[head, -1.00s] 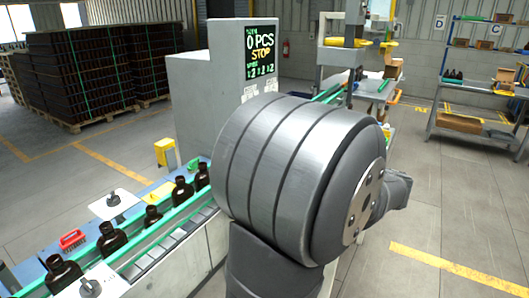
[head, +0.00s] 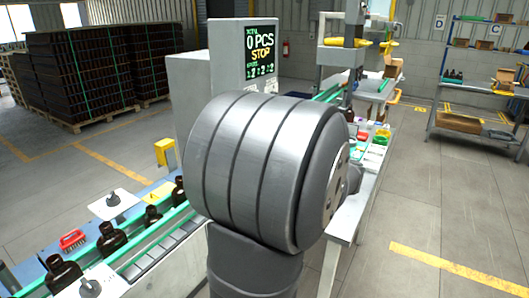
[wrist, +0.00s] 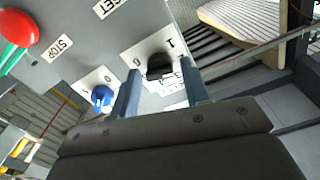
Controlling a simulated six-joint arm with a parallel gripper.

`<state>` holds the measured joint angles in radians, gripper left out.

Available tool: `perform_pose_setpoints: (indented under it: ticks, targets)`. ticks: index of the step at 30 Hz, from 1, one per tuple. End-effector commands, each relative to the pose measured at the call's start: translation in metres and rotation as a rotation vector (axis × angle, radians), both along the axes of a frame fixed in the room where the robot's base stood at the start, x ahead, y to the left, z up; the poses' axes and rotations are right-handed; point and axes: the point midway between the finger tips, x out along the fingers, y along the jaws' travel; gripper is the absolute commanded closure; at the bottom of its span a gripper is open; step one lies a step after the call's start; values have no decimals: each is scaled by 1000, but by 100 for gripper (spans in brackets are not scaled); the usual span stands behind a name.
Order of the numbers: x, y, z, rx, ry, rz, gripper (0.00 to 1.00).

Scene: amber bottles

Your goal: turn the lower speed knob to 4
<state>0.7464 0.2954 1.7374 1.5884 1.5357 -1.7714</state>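In the wrist view a black knob (wrist: 160,68) sits on a white scale plate with 1 and 6 legible, on the grey control panel (wrist: 112,50). A blue knob (wrist: 102,97) sits on another white plate to its left. I cannot read from the labels which is the lower speed knob. My gripper (wrist: 163,73) is open, its two fingers on either side of the black knob with visible gaps. The black knob's pointer setting is not clear. In the head view my arm hides the gripper and knobs; the display (head: 261,51) reads 0 PCS, STOP.
A red button (wrist: 18,28) is at the panel's upper left, near a STOP label. In the head view, dark bottles (head: 111,238) stand along the green-railed conveyor (head: 150,236). A side table (head: 352,205) with small items stands right of my arm.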

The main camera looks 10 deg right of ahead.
Motion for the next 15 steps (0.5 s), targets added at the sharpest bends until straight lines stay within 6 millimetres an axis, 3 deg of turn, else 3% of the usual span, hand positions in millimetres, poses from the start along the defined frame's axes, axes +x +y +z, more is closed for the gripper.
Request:
perform_pose_setpoints:
  ticks: [1, 5, 15]
  targets:
    - [0, 0, 0, 0, 0, 0, 68]
    - [0, 0, 0, 0, 0, 0, 94]
    - [0, 0, 0, 28, 28, 0, 95]
